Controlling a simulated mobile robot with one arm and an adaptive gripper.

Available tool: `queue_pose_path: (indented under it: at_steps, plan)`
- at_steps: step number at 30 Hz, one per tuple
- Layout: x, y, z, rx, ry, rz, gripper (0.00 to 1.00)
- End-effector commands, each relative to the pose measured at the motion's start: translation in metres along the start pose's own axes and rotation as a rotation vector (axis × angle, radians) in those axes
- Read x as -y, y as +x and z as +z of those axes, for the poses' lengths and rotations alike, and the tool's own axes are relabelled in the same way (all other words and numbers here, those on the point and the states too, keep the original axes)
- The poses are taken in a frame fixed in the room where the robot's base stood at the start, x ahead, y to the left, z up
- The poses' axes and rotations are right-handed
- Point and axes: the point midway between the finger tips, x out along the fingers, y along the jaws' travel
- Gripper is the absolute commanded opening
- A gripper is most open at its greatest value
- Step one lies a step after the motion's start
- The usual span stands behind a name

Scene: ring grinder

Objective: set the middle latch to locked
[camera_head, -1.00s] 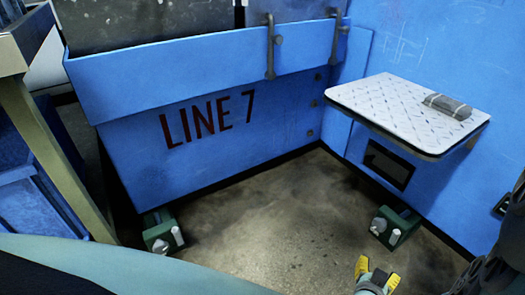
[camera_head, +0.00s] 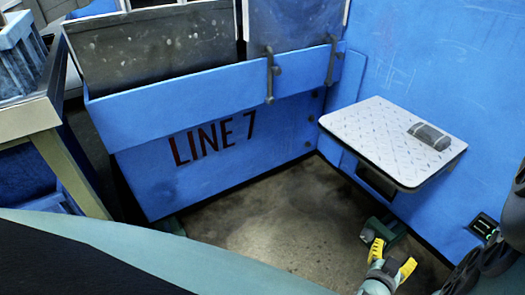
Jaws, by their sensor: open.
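Two grey latch-like handles are on the upper edge of the blue machine front marked LINE 7: a left one (camera_head: 269,76) and a right one (camera_head: 331,60). Both hang roughly upright across the blue top band. I cannot tell which is the middle latch or whether either is locked. My gripper (camera_head: 391,259) has yellow fingertips, spread apart and empty. It is low in the picture, in front of the green foot (camera_head: 394,230), well below and to the right of the handles. Whether it touches the foot cannot be told.
A white patterned shelf (camera_head: 365,135) with a grey object (camera_head: 430,136) on it juts from the right blue wall (camera_head: 430,60). A beige-framed table (camera_head: 40,110) stands at left. The floor (camera_head: 270,220) between them looks clear.

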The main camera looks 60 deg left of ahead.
Motion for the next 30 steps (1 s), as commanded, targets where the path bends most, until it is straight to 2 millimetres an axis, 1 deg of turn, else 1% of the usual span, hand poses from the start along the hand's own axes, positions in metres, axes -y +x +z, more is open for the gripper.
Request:
queue_pose_path:
  at_steps: [1,3,9,15,18,21,30]
  plan:
    - [-0.001,-0.002,-0.017,-0.012,0.000,0.003,0.61]
    - [-0.003,-0.002,-0.030,-0.028,0.000,0.008,0.61]
    - [-0.008,-0.004,-0.067,-0.074,-0.001,0.022,0.61]
    - [-0.012,-0.006,-0.096,-0.112,-0.002,0.032,0.61]
    - [-0.014,-0.007,-0.105,-0.125,-0.002,0.036,0.61]
    - [-0.015,-0.007,-0.110,-0.133,-0.002,0.038,0.61]
    - [-0.015,-0.007,-0.111,-0.137,-0.003,0.039,0.61]
